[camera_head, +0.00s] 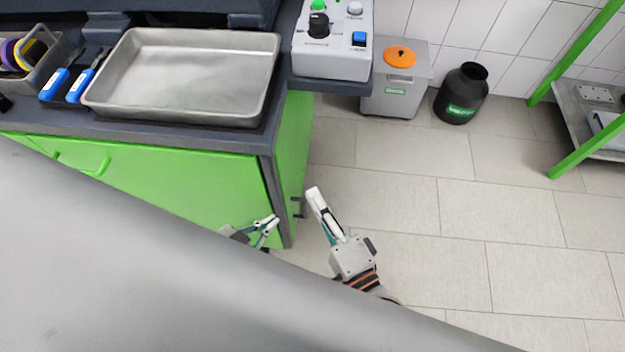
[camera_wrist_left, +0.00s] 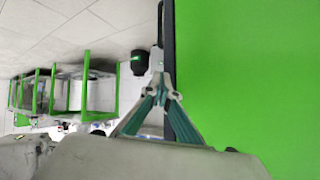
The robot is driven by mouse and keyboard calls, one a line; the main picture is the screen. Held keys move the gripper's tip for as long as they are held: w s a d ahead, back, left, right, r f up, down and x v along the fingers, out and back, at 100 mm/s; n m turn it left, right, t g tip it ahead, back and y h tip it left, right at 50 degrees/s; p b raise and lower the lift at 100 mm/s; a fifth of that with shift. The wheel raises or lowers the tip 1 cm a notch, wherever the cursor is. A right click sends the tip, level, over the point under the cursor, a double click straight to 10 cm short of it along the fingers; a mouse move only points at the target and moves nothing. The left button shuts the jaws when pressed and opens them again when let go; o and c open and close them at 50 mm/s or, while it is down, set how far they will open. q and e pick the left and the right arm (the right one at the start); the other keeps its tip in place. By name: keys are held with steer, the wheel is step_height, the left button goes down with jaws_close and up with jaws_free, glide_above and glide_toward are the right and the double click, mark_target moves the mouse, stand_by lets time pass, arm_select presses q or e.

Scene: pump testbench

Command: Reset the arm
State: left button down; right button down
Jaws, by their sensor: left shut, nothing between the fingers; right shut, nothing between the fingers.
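My left gripper (camera_head: 274,219) is low in front of the green cabinet, near its right corner. Its fingers meet at the tips and hold nothing. They also show in the left wrist view (camera_wrist_left: 161,82), beside the green cabinet face. My right gripper (camera_head: 314,194) is to the right of the cabinet corner, above the tiled floor. It points up in the picture, shut and empty. A large grey surface hides most of my left arm in the head view.
The green cabinet (camera_head: 150,185) carries a metal tray (camera_head: 185,75), blue-handled tools (camera_head: 54,84) and a control box (camera_head: 333,50). A grey bin (camera_head: 395,95) and black canister (camera_head: 462,95) stand by the wall. A green-framed rack (camera_head: 575,95) is at right. The floor (camera_head: 460,210) between is clear.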

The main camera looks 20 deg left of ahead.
arm_select(q)
steer(key=shift+d, duration=0.1)
arm_select(e)
steer(key=shift+s+d, duration=0.2)
steer(key=shift+s, duration=0.15)
arm_select(q)
steer(key=shift+r, duration=0.15)
